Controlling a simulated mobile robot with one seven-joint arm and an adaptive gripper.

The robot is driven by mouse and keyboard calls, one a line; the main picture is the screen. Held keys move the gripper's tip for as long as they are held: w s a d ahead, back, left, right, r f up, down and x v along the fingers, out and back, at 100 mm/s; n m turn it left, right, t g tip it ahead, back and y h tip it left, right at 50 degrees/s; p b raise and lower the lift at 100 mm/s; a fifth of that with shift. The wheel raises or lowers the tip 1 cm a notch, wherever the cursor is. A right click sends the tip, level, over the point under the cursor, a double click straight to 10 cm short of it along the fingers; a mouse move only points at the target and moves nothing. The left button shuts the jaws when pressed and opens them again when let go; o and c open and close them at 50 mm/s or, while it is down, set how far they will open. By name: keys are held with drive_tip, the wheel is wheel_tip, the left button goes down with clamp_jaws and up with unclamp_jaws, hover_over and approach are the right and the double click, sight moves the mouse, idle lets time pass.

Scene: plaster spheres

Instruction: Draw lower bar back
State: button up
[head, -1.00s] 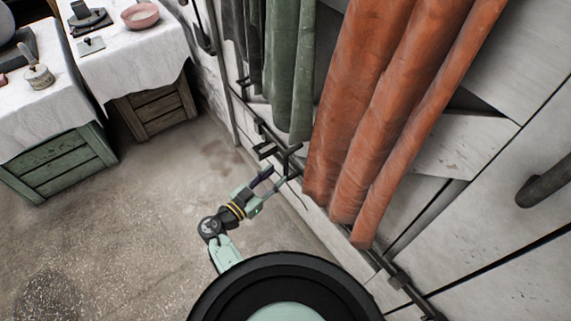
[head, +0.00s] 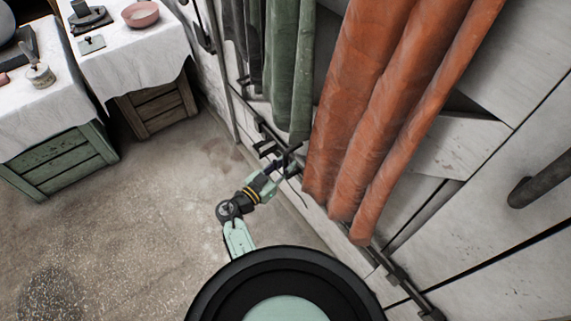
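The lower bar (head: 405,285) is a dark metal rod that runs low along the wall, slanting from upper left to lower right. It passes below the hanging rolls, and brackets hold it to the wall. My gripper (head: 281,168) is at the bar's dark upright piece, left of the orange roll's lower end. Its fingertips overlap this piece in the picture. I cannot tell whether they touch it or have closed on it. The fingertips are small and dark against the dark metal.
Orange rolls (head: 385,110) and green cloth (head: 288,70) hang close above my gripper. A dark handle (head: 541,184) sticks out from the pale panels at right. Cloth-covered crates (head: 62,162) with tools and a pink bowl (head: 140,14) stand at left. The floor between is clear.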

clamp_jaws()
idle(0.3)
